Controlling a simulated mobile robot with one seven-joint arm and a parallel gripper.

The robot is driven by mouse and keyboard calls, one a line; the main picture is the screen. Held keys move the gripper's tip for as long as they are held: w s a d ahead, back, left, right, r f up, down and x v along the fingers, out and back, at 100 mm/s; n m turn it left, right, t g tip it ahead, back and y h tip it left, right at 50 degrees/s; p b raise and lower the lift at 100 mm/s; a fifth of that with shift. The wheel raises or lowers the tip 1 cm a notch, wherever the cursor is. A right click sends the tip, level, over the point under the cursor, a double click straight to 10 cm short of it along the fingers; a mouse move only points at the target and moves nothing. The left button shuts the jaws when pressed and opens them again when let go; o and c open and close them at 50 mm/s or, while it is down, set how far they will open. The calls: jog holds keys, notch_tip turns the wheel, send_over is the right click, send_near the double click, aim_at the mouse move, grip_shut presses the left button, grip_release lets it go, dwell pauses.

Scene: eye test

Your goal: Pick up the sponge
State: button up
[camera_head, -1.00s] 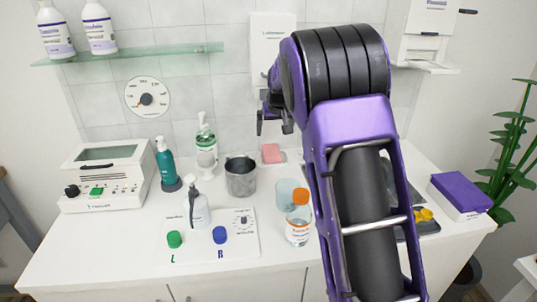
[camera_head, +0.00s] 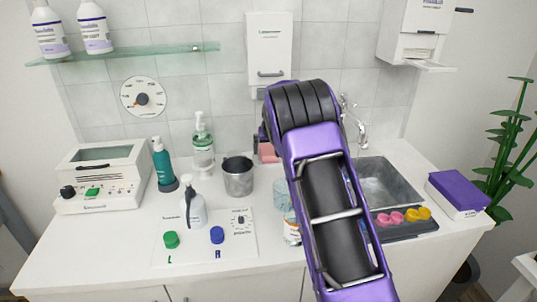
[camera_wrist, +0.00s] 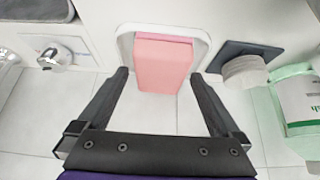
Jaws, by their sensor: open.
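The sponge (camera_wrist: 163,62) is a pink block lying in a white dish (camera_wrist: 122,42) in the wrist view. In the head view the sponge (camera_head: 267,151) shows only partly beside my arm, on the counter by the back wall. My gripper (camera_wrist: 158,77) is open and empty, its two dark fingers spread wider than the sponge. The fingertips show on either side of the sponge's near end in the wrist view; I cannot tell how far above it they are. In the head view the gripper is mostly hidden behind my arm.
A soap bottle (camera_wrist: 298,98) and a dark square holder with round white pads (camera_wrist: 244,72) are right of the dish in the wrist view; a metal tap fitting (camera_wrist: 57,56) is left. In the head view, a metal cup (camera_head: 238,178) and sink (camera_head: 385,183) flank my arm.

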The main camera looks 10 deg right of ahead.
aim_at(268, 146)
jog(key=c, duration=1.4)
jog(key=shift+r, duration=0.15)
jog(key=shift+r, duration=0.6)
notch_tip(268, 146, up, 2)
jog(key=shift+r, duration=0.2)
jog(key=s+d, duration=0.4)
jog(key=d, duration=0.4)
jog(key=s+d, duration=0.4)
jog(key=d, duration=0.4)
jog(key=shift+f+b, duration=0.15)
jog(key=shift+b, duration=0.25)
jog(key=shift+s, duration=0.1)
